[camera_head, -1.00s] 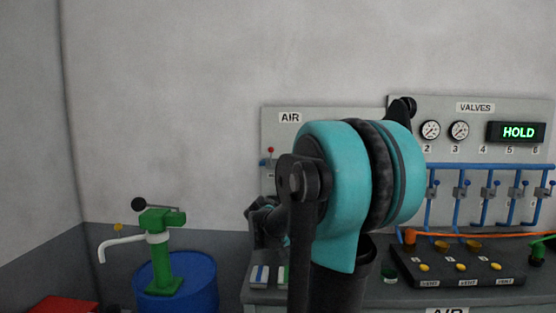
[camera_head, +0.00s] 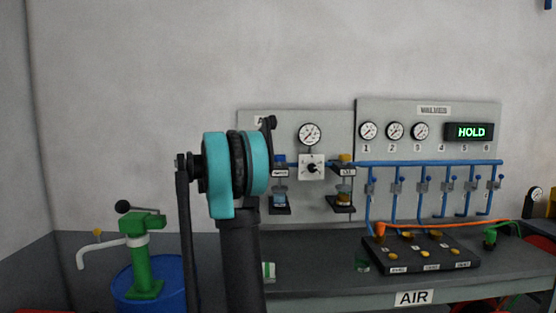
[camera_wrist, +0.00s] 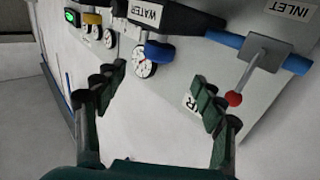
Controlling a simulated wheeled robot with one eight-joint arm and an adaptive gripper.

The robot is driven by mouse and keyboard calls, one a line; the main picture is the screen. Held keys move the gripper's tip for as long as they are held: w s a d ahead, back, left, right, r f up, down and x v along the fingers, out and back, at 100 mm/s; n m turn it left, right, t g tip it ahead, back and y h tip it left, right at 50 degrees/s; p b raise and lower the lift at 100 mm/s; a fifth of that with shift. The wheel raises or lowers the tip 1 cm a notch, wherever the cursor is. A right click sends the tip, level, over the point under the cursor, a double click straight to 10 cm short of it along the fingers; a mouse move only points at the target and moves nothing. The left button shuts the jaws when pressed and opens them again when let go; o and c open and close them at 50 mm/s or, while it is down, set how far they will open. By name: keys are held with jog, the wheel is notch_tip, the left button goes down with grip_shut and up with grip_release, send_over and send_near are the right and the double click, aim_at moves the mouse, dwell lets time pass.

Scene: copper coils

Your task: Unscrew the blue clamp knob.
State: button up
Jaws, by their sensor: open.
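A blue knob (camera_head: 280,158) sits on top of the left filter unit on the wall panel, just right of my arm in the head view. The wrist view shows a blue round knob (camera_wrist: 160,52) beside the dark WATER-labelled part, in front of a white gauge. My gripper (camera_wrist: 158,77) is open and empty, its dark green fingers spread wide. The knob lies beyond the fingertips, between them in the picture and apart from them. My gripper is hidden behind my arm in the head view.
A red-tipped lever (camera_wrist: 234,99) by the INLET label is near the right finger. A yellow-topped unit (camera_head: 345,170) stands right of the blue-topped one. A black box with yellow buttons (camera_head: 421,254) is on the bench. A green pump (camera_head: 146,250) on a blue drum is left.

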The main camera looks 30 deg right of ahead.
aim_at(280, 158)
jog(key=x, duration=1.1)
jog(key=shift+w+d, duration=0.15)
jog(key=shift+d, duration=0.25)
jog(key=shift+c, duration=0.6)
jog(key=c, duration=1.1)
jog(key=shift+o, duration=0.2)
